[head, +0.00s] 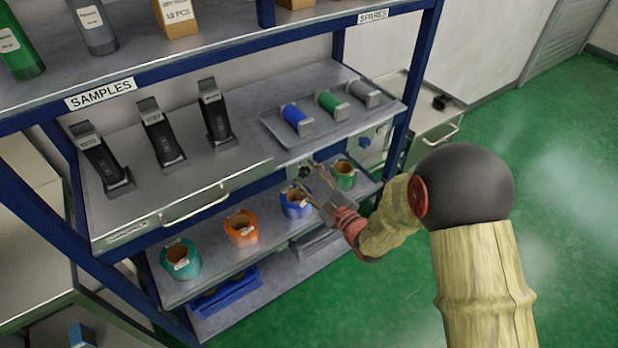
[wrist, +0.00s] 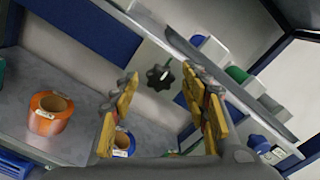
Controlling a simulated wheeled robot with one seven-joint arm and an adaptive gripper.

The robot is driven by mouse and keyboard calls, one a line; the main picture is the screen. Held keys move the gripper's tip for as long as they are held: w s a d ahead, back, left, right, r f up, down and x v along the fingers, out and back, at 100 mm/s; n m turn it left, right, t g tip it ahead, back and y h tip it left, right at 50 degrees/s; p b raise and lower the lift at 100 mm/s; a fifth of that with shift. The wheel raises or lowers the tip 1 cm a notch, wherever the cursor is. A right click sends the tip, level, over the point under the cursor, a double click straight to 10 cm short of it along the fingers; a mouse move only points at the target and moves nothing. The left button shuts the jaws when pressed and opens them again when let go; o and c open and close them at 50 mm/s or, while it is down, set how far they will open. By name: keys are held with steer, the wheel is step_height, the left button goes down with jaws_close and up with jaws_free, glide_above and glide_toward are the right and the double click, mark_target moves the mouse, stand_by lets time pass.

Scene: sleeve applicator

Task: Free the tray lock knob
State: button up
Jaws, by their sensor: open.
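The lock knob is a dark, lobed knob with a pale mark; it shows in the wrist view (wrist: 160,77) on a light plate below the tray edge. In the head view the knob (head: 304,171) is small and partly hidden by my fingers. The tray (head: 268,122) above it carries blue, green and grey rolls. My gripper (head: 308,175) is open and empty. In the wrist view my gripper (wrist: 160,76) has its yellow-padded fingers to either side of the knob in the picture, with the knob beyond the tips; contact does not show.
Below, a shelf holds a teal roll (head: 180,259), an orange roll (head: 241,228), a blue roll (head: 296,201) and a green roll (head: 343,174). A drawer handle (head: 192,207) sticks out at left. A blue post (head: 409,90) stands right; the green floor (head: 560,200) is open.

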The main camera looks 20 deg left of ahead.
steer(key=shift+c, duration=1.1)
steer(key=c, duration=0.9)
steer(key=shift+c, duration=0.2)
